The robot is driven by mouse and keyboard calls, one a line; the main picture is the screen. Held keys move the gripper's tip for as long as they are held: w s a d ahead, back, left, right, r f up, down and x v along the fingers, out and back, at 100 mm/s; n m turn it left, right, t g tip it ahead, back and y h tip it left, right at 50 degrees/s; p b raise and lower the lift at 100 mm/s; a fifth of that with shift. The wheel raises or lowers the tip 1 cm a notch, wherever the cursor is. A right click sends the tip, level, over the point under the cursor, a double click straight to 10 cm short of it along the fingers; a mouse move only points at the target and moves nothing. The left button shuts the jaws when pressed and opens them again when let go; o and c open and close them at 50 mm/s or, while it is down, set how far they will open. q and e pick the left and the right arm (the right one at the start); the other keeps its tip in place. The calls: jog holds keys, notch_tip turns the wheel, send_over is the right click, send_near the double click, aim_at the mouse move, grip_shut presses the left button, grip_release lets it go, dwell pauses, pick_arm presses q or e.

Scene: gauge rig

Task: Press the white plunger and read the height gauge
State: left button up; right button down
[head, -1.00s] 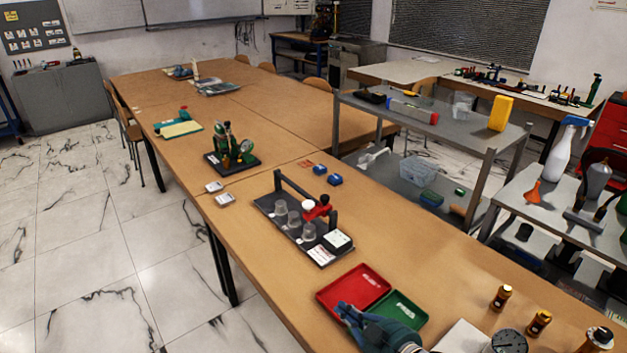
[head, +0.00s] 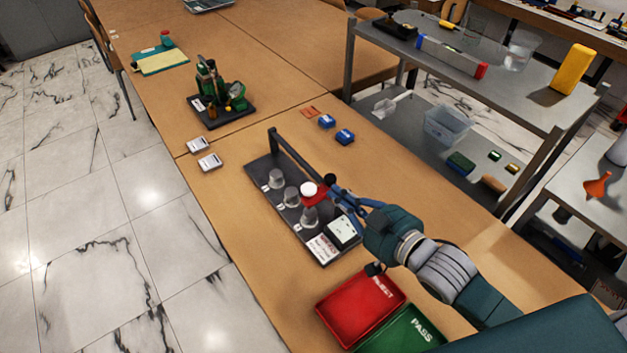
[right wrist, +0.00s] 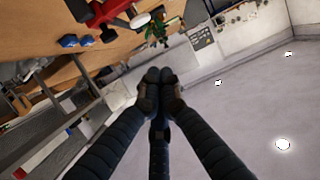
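The gauge rig has a dark base (head: 262,172) with several clear cups in a row and a rail along its far side. A red carriage (head: 314,197) holds the white plunger (head: 308,189), a round knob above a cup. A white-faced box (head: 342,231) on the rig's near end may be the gauge display; its reading is too small to make out. My right gripper (head: 337,191) is just right of the plunger, apparently apart from it. In the right wrist view its fingertips (right wrist: 157,78) meet with nothing between them, and the white plunger (right wrist: 139,21) shows above. My left gripper is not in view.
A red REJECT tray (head: 358,307) and a green PASS tray (head: 405,334) lie at the near side. Blue blocks (head: 345,137) sit behind the rig. A green device (head: 212,95) stands farther back. A grey shelf cart (head: 470,75) is on the right.

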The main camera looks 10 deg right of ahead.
jog(key=p, duration=0.3)
send_over(312, 194)
notch_tip(312, 194, down, 2)
notch_tip(312, 194, down, 3)
jog(key=shift+f, duration=0.1)
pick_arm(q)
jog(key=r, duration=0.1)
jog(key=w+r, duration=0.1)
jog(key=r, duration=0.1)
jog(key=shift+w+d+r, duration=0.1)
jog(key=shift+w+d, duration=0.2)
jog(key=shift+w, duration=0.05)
pick_arm(e)
jog(key=shift+s+f, duration=0.1)
jog(key=shift+f, duration=0.6)
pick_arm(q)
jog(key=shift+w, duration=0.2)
pick_arm(e)
jog(key=shift+f, duration=0.1)
